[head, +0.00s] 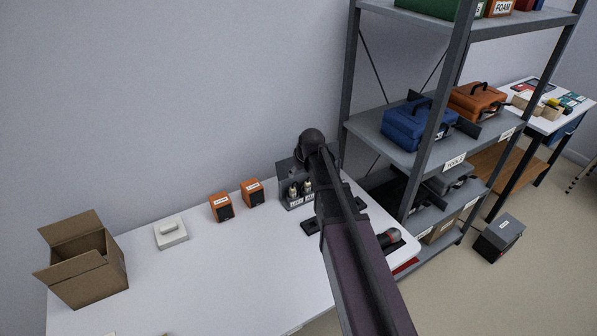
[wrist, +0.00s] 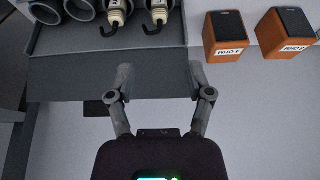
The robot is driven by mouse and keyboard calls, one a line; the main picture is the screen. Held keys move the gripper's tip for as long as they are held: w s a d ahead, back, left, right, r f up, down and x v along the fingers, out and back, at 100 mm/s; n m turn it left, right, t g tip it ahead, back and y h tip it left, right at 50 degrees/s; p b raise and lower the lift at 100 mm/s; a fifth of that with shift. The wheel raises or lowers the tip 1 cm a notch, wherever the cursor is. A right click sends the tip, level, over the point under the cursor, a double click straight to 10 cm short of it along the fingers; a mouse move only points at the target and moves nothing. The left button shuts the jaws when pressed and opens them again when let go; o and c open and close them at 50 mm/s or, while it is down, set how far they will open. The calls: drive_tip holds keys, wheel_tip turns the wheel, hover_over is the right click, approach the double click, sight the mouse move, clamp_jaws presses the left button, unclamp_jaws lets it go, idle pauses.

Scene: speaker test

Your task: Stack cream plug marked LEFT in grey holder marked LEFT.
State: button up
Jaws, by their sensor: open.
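Two cream plugs with black hooked ends show at the top of the wrist view, one on the left (wrist: 118,14) and one on the right (wrist: 158,10). They also show in the head view as a left plug (head: 293,190) and a right plug (head: 306,187), at the grey rack. Their labels are too small to read, so I cannot tell which is LEFT. Round grey holders (wrist: 46,11) with open mouths sit left of the plugs in the wrist view; no marking is legible. My gripper (wrist: 159,76) is open and empty, apart from the plugs. My arm hides part of the rack in the head view.
Two orange speakers (head: 221,207) stand left of the rack, and on the right in the wrist view (wrist: 226,34). A white block (head: 171,233) and an open cardboard box (head: 85,262) are further left on the white table (head: 200,290). Grey shelving (head: 350,120) stands close on the right.

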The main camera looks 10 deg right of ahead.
idle(0.6)
drive_tip(key=s+a+f+m+g+h, duration=0.1)
drive_tip(key=s+m+g, duration=0.2)
drive_tip(key=s, duration=2.1)
drive_tip(key=shift+s+a+f+m+g, duration=0.2)
drive_tip(key=shift+s+m+g, duration=0.15)
drive_tip(key=shift+g, duration=0.35)
